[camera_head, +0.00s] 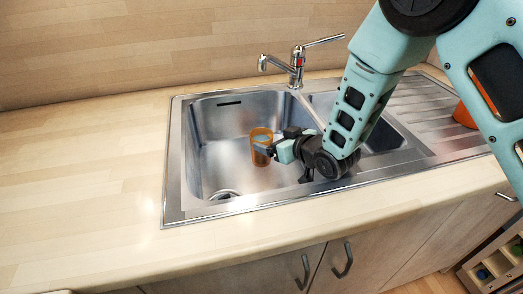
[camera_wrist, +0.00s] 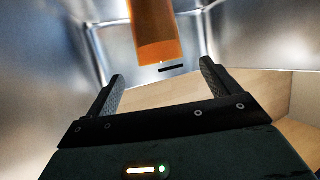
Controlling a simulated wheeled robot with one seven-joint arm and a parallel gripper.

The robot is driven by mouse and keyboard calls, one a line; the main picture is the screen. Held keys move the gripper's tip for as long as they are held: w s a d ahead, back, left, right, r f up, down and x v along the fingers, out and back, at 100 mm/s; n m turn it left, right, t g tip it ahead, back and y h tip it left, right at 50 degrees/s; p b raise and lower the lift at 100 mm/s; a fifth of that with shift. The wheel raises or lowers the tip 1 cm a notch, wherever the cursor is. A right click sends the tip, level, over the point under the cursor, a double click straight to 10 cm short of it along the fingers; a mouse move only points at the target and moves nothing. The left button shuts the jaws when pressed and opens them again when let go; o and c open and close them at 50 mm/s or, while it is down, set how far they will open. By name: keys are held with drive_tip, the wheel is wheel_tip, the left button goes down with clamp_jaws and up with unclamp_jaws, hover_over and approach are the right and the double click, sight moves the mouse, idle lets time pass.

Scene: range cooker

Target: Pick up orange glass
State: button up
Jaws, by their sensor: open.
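The orange glass (camera_head: 261,135) stands in the large left sink basin. It is see-through orange. In the wrist view the orange glass (camera_wrist: 155,35) hangs down from the top edge, beyond and between the fingertips. My gripper (camera_head: 264,148) reaches into the basin from the right, its fingertips at the glass and partly in front of it. In the wrist view my gripper (camera_wrist: 160,75) has its two dark fingers spread wide with nothing between them. I cannot tell whether a finger touches the glass.
The steel sink (camera_head: 180,150) is set in a wooden counter (camera_head: 80,150), clear on the left. A tap (camera_head: 297,65) stands behind it. My arm crosses the right basin. An orange object (camera_head: 464,115) is partly hidden on the ribbed drainer (camera_head: 425,107). The basin walls surround the gripper.

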sight(255, 134)
drive_tip(key=x, duration=0.5)
drive_tip(key=shift+w+a+f+p, duration=0.15)
drive_tip(key=shift+w+p, duration=0.1)
drive_tip(key=shift+p, duration=0.1)
clamp_jaws()
